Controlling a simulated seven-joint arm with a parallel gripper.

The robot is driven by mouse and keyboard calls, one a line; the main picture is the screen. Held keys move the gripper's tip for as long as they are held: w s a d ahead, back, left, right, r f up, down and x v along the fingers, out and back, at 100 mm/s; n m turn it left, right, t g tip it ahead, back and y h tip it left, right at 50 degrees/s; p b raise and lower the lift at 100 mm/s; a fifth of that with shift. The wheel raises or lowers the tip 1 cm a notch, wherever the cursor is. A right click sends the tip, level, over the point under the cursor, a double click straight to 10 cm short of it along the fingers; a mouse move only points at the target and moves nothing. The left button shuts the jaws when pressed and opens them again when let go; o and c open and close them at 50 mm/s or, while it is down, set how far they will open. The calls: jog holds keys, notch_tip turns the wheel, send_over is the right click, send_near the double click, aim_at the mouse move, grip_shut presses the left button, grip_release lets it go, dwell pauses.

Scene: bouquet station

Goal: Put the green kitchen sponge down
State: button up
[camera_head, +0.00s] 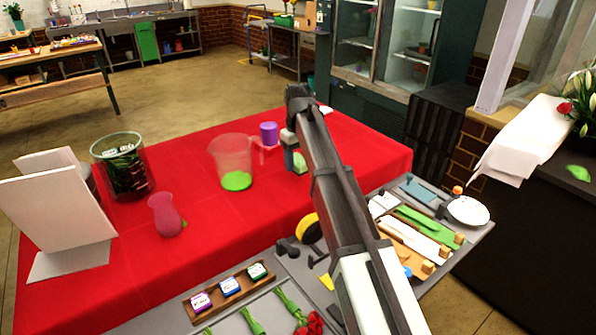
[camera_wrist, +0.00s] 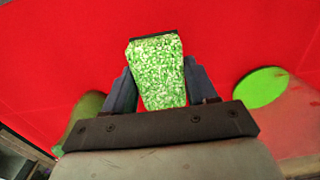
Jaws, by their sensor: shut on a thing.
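The green kitchen sponge (camera_wrist: 158,72) is a speckled green block between the two fingers of my gripper (camera_wrist: 160,88) in the wrist view. The fingers are shut on its sides. In the head view my gripper (camera_head: 293,152) is over the red-covered table (camera_head: 340,160), and part of the sponge (camera_head: 300,163) shows beside the fingers. My arm hides some of the area around it. I cannot tell whether the sponge touches the cloth.
A clear pitcher (camera_head: 233,158) with a green bottom stands left of my gripper, with a purple cup (camera_head: 269,134) close by. A pink vase (camera_head: 164,214) and a glass container (camera_head: 124,165) stand farther left. Red cloth is bare right of my arm.

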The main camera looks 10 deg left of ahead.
aim_at(298, 159)
jog(key=shift+f, duration=2)
jog(key=shift+f, duration=0.1)
jog(key=o, duration=1)
notch_tip(298, 159, up, 12)
jog(key=shift+r, duration=0.1)
